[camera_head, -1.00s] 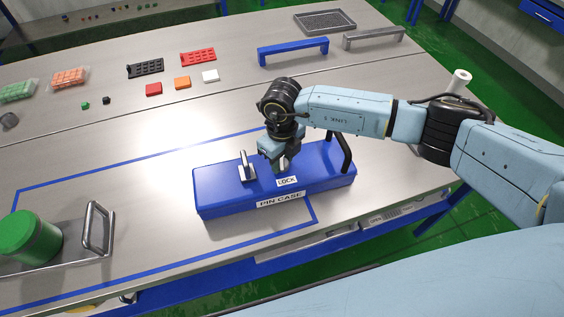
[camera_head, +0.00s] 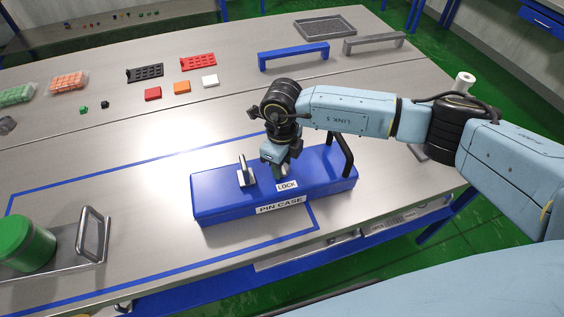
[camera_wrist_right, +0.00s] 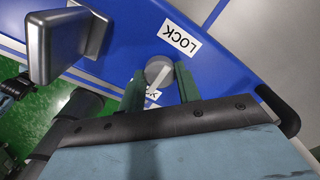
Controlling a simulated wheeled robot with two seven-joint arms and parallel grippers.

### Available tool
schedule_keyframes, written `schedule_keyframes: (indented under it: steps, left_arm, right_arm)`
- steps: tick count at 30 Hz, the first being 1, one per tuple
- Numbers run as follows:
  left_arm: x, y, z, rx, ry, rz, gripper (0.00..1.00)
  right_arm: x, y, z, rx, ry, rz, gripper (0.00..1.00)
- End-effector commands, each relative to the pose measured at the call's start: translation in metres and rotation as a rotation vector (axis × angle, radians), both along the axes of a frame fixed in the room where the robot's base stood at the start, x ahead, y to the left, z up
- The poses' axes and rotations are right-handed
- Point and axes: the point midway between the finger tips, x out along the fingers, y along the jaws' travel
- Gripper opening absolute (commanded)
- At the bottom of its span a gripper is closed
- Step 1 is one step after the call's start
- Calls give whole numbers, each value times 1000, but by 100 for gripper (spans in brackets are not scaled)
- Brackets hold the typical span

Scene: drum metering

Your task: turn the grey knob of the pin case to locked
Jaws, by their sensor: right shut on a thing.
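The blue pin case (camera_head: 222,198) lies on the table, with PIN CASE and LOCK (camera_head: 287,185) labels. In the right wrist view its small round grey knob (camera_wrist_right: 158,68) sits beside the LOCK label (camera_wrist_right: 180,40). My right gripper (camera_head: 281,170) is over the case top. In its wrist view the green fingers (camera_wrist_right: 160,84) are shut on the knob, one on each side. A white mark shows between the fingers, and a second label there is mostly hidden. My left gripper is not in view.
A metal latch-like upright (camera_head: 245,172) stands on the case left of my gripper, and a black handle (camera_head: 341,152) is at its right end. A green canister (camera_head: 24,245) stands on a handled tray at left. Blocks and racks lie farther back.

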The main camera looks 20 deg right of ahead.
Motion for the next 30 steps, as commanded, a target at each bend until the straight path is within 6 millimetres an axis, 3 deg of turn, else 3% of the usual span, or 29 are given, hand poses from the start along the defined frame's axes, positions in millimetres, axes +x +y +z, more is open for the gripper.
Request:
schedule_keyframes:
  steps: [1,2,6,17,20,30]
  left_arm:
    - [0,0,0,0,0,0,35]
    - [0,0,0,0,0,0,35]
    - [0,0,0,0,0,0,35]
    - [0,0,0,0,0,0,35]
    - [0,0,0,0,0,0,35]
    - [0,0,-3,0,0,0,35]
  right_arm:
    - [1,1,2,2,-4,0,10]
    - [1,1,2,2,-4,0,37]
    - [1,0,1,1,-2,-1,55]
    - [1,0,5,1,-2,-2,55]
    - [1,0,18,1,-4,-1,55]
    - [2,0,93,1,-7,0,55]
